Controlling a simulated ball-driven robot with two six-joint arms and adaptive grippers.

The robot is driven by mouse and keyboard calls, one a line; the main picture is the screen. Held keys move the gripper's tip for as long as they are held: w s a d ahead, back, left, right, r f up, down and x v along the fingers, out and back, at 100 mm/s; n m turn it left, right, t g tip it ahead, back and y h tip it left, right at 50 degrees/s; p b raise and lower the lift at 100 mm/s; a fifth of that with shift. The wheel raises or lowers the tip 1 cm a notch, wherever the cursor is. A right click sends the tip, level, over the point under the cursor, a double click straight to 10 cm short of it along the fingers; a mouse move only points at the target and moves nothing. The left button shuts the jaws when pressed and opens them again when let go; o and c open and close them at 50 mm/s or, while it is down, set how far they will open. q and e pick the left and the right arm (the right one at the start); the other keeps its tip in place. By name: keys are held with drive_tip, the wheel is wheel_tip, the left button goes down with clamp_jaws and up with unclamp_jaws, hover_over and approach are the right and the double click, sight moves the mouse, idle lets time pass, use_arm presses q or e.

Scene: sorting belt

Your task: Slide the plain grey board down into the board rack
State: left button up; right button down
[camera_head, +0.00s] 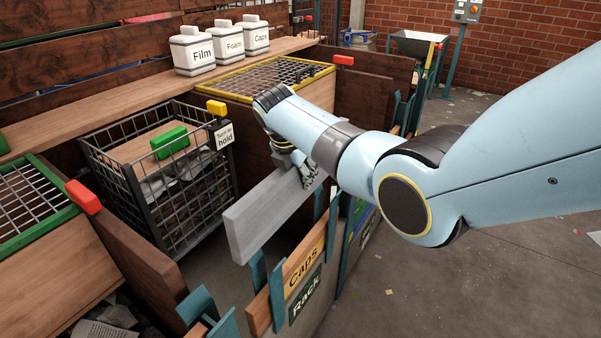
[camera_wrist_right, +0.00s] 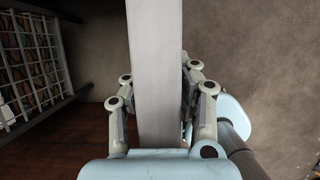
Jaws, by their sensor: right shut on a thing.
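The plain grey board (camera_head: 262,212) is held on edge, its long side running from near the front to my right gripper (camera_head: 308,170). My right gripper is shut on its far end; in the right wrist view the board (camera_wrist_right: 155,70) passes between the fingers (camera_wrist_right: 155,102). The board rack has teal uprights (camera_head: 258,272) and a dark "Rack" sign (camera_head: 305,297). The board's lower edge is close to the uprights; I cannot tell whether it is between them. A wooden board marked "Caps" (camera_head: 303,268) stands in the rack. My left gripper is not in view.
A yellow-rimmed grate (camera_head: 262,82) lies behind, and a green-rimmed one (camera_head: 35,235) at left. White containers (camera_head: 192,52) stand on the shelf. Floor at right is open.

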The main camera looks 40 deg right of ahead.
sight(291, 212)
wheel_tip(291, 212, down, 17)
drive_tip(key=b, duration=1.2)
drive_tip(key=shift+f, duration=0.1)
drive_tip(key=shift+f+b, duration=0.35)
drive_tip(key=shift+b, duration=0.15)
drive_tip(key=shift+f+b, duration=0.5)
drive_tip(key=shift+f, duration=0.15)
drive_tip(key=c, duration=1)
unclamp_jaws()
drive_tip(key=shift+o, duration=0.2)
drive_tip(key=shift+s+f, duration=0.1)
drive_tip(key=shift+f, duration=0.05)
drive_tip(key=v, duration=1.2)
